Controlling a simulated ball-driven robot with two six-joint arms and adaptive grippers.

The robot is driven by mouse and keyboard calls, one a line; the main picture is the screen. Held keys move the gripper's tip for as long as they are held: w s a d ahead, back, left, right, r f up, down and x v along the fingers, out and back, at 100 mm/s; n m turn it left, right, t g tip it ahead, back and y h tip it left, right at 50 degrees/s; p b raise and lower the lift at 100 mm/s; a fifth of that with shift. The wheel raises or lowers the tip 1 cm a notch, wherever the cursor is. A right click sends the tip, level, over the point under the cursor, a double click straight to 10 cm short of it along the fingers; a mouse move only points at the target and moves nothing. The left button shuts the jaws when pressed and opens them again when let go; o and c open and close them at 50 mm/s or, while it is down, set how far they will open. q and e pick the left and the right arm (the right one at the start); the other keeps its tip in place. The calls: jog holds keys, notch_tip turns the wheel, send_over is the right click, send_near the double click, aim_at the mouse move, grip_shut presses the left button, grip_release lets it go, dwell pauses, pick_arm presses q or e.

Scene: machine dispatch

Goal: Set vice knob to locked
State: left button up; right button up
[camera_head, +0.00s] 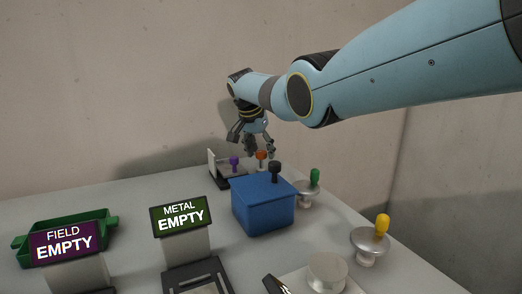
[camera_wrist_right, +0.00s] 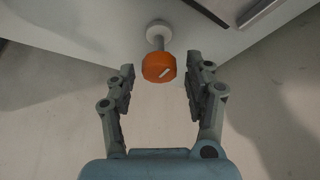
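An orange knob (camera_wrist_right: 158,67) with a short white mark on its face shows in the wrist view, on a pale stem with a round base. It also shows in the head view (camera_head: 261,155) at the far end of the table, beside a dark device with an upright pale plate (camera_head: 212,164). I cannot tell for sure that this is the vice knob. My right gripper (camera_wrist_right: 160,78) is open and empty, with one finger on each side of the orange knob and gaps to it. In the head view my right gripper (camera_head: 252,145) hangs just above the device. My left gripper is not in view.
A purple knob (camera_head: 234,161) is by the device. A blue box (camera_head: 262,212) with a black knob (camera_head: 274,167) stands nearer. Green-topped (camera_head: 315,177) and yellow-topped (camera_head: 382,222) knobs are on the right. A green tray (camera_head: 28,250) and FIELD and METAL signs reading EMPTY stand left.

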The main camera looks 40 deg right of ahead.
jog(key=shift+r, duration=0.1)
jog(key=v, duration=1.1)
jog(key=shift+a+r, duration=0.3)
jog(key=shift+r, duration=0.05)
